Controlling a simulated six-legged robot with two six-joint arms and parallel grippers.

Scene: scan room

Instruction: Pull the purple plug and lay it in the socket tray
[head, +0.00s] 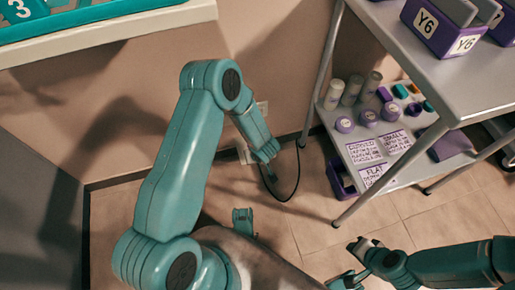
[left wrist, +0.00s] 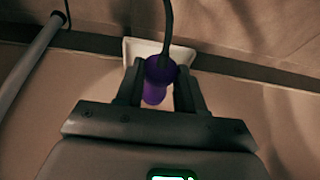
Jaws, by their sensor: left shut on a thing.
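The purple plug (left wrist: 155,82) sits between the two fingers of my left gripper (left wrist: 158,88) in the left wrist view, with a dark cable leaving it. A pale wall socket plate (left wrist: 146,48) is right behind it; I cannot tell whether the plug is still seated. In the head view my left gripper (head: 268,152) is low by the wall and hides the plug; the cable (head: 297,172) loops toward the floor. My right gripper (head: 350,264) is open and empty above the floor, at the lower right. I cannot identify the socket tray with certainty.
A grey cart (head: 470,85) stands at the right, with purple Y6 bins (head: 437,30) on top. Its lower shelf (head: 405,172) holds jars, small parts and labels. A purple container (head: 340,180) is beside that shelf. A counter (head: 110,38) juts out upper left.

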